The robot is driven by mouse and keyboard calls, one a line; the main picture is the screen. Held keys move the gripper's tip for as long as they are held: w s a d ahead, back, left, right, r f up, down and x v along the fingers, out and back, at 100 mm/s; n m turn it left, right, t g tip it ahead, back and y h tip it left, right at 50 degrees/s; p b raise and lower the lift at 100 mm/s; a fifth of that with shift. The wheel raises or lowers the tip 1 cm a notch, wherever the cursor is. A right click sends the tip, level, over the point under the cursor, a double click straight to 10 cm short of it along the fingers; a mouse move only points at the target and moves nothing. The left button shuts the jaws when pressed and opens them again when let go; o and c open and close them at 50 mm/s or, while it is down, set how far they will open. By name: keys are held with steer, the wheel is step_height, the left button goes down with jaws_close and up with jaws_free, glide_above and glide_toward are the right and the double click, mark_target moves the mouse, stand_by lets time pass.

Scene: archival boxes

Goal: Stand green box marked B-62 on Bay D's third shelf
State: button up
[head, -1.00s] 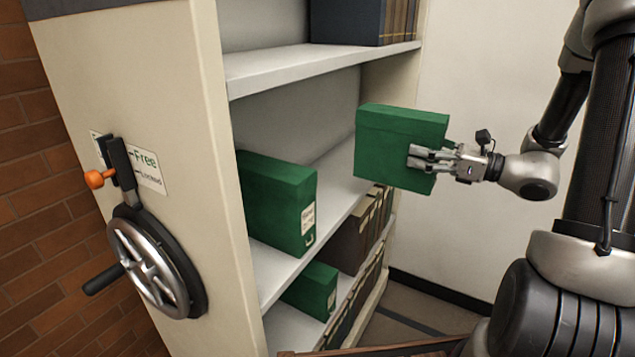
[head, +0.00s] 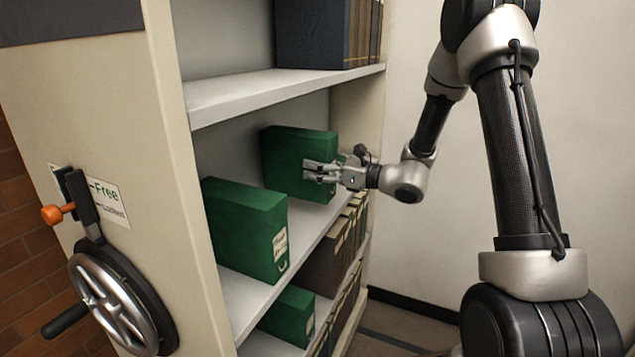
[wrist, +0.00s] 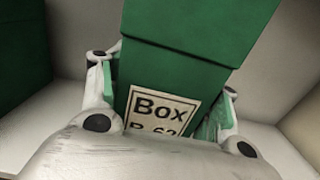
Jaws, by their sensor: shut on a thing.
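The green box marked B-62 (head: 292,153) is upright in the shelf bay, in the right part of the shelf (head: 238,294) that also bears another green box. In the wrist view its label (wrist: 160,108) reads "Box" with a partly hidden "B-62" below. My gripper (head: 322,172) is shut on the front of this box, with a finger on either side in the wrist view (wrist: 160,95). Whether the box's base touches the shelf is hard to tell. No Bay D marking is readable.
A second green box (head: 243,228) with a white label stands to the left on the same shelf, with a gap between. A shelf (head: 290,90) with dark blue and brown volumes is above. Below are a green box (head: 290,315) and brown files (head: 327,262). A handwheel (head: 115,308) is on the end panel.

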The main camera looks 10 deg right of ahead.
step_height(320, 180, down, 4)
steer(key=shift+f, duration=0.1)
steer(key=shift+a+f, duration=0.2)
steer(key=shift+f, duration=0.05)
steer(key=shift+f, duration=0.15)
steer(key=o, duration=1.5)
